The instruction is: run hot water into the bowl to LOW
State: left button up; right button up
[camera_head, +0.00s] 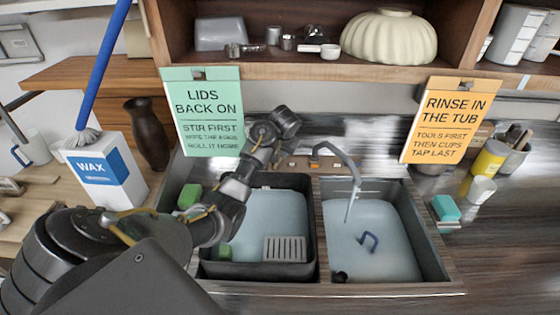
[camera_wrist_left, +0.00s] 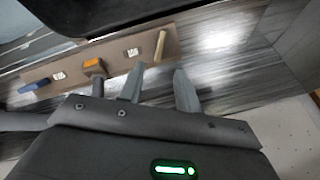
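A double sink shows in the head view. Its left half holds a dark tub (camera_head: 212,268) with pale water; its right basin (camera_head: 432,262) also holds pale water. A grey spout (camera_head: 335,150) arches over the right basin. No LOW mark can be read. In the left wrist view, the tap panel (camera_wrist_left: 118,70) carries a blue lever (camera_wrist_left: 35,87), an orange-topped part (camera_wrist_left: 93,63) and a tan lever (camera_wrist_left: 160,45). My left gripper (camera_wrist_left: 160,70) is open and empty; its fingertips are close to the tan lever, and contact cannot be told. My right gripper is out of view.
A blue handle shape (camera_head: 368,241) lies in the right basin. A grey grate (camera_head: 285,249) and green sponge (camera_head: 189,196) are at the tub. Two signs, green (camera_head: 203,112) and orange (camera_head: 450,120), hang behind.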

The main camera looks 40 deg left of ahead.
pick_arm(q)
jog(key=p+x, duration=0.1)
jog(key=x, duration=0.9)
jog(key=shift+c, duration=0.2)
grip_shut()
